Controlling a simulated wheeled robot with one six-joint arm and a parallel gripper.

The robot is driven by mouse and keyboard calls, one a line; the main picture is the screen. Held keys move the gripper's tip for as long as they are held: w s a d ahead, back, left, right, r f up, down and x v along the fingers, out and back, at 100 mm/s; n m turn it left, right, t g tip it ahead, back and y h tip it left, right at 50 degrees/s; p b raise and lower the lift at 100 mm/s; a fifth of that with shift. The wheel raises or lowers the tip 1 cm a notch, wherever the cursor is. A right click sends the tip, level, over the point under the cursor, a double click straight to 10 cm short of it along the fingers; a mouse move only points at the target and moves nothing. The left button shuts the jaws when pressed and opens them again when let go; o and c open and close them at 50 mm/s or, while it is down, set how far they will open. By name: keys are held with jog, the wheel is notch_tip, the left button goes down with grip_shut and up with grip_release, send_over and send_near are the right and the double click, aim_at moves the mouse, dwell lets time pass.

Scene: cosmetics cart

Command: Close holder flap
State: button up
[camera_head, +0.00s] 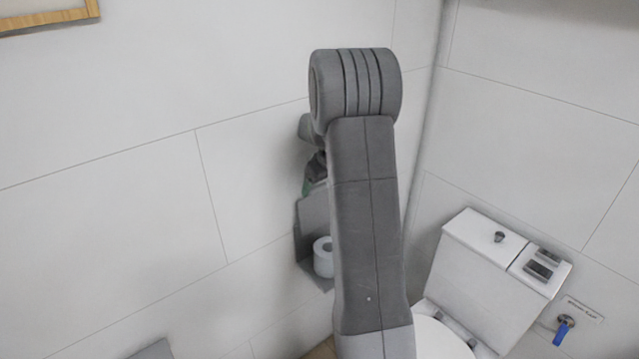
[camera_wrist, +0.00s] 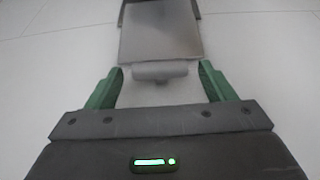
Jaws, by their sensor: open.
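The grey paper holder (camera_head: 300,250) is on the left wall, partly hidden behind my arm in the head view. Its flap (camera_head: 313,212) appears raised above a white paper roll (camera_head: 323,257). In the wrist view a grey metal plate, seemingly the flap (camera_wrist: 160,35), lies ahead of my gripper (camera_wrist: 159,78), with a rounded grey edge piece (camera_wrist: 160,73) at its near end. The green fingers are apart, one on each side of that edge piece, and hold nothing. Whether either finger touches it is unclear. In the head view the gripper is mostly hidden behind my arm.
A white toilet (camera_head: 480,275) stands in the corner at the right. A blue-handled valve (camera_head: 563,330) is on the right wall. A wood-framed item (camera_head: 45,18) hangs at upper left. The wall left of the holder is clear.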

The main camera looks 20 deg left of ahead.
jog(key=c, duration=1.4)
jog(key=shift+d+f+b, duration=0.1)
jog(key=shift+b, duration=0.2)
